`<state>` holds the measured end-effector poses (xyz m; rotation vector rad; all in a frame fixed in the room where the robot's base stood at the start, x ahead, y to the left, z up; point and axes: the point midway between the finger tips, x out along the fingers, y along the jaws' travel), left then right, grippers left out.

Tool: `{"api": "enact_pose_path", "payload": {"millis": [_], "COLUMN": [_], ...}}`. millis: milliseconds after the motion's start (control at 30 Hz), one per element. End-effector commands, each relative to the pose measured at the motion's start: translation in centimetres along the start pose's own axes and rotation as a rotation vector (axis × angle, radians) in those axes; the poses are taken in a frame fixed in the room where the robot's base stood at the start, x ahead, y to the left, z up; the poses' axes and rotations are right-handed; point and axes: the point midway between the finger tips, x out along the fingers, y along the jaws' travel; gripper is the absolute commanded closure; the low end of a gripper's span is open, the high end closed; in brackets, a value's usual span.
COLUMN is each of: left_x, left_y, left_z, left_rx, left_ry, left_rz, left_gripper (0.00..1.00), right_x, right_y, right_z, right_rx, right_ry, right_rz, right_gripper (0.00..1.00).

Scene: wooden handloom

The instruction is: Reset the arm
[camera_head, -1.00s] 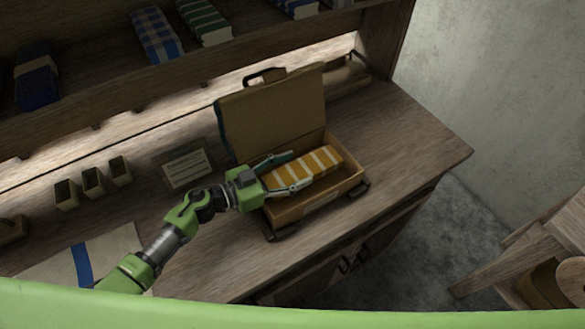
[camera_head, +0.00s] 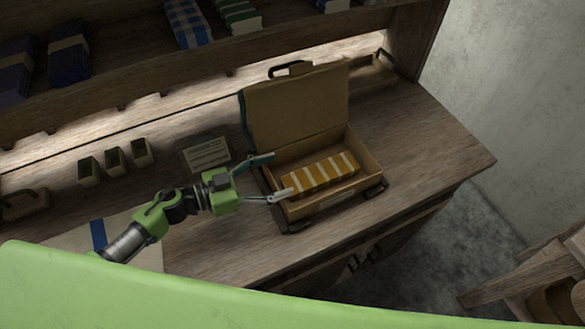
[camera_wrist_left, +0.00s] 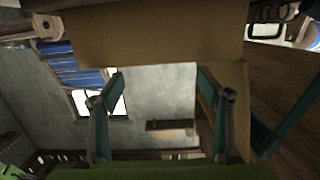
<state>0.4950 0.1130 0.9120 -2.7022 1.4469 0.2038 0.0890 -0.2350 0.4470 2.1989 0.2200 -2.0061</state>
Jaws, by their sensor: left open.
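My left gripper (camera_head: 276,178) is open and empty at the left edge of the open case (camera_head: 338,208) in the head view. A yellow-orange striped bundle (camera_head: 320,174) lies inside the case, to the right of the fingers and apart from them. The case lid (camera_head: 298,108) stands raised at the back. In the left wrist view, the two fingers (camera_wrist_left: 160,85) are spread wide with nothing between them, and a tan panel (camera_wrist_left: 150,35) fills the top. My right gripper is not in view.
The wooden counter (camera_head: 440,150) is clear right of the case. Several small wooden boxes (camera_head: 115,160) and a label card (camera_head: 206,153) stand left of it. A shelf with folded cloths (camera_head: 187,22) runs above. A cloth with a blue stripe (camera_head: 98,236) lies near my left arm.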

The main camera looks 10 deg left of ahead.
Motion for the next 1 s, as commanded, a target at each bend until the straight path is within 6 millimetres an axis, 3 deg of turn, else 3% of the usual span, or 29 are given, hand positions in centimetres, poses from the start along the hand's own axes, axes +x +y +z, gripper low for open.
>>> {"api": "enact_pose_path", "payload": {"millis": [200, 767, 1000], "left_x": [-1.5, -1.5, -2.1], "left_y": [0.0, 0.0, 0.0], "left_z": [0.0, -0.2, -4.1], "left_rx": [0.000, 0.000, 0.001], "left_ry": [0.000, 0.001, 0.001], "left_rz": [0.000, 0.000, 0.000], "left_gripper": [0.30, 0.30, 0.30], "right_x": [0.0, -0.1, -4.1], "right_y": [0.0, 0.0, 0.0], "right_z": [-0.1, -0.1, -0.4], "right_rx": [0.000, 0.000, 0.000], "right_ry": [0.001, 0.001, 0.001], "right_rz": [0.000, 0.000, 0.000], "right_gripper": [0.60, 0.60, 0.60]}}
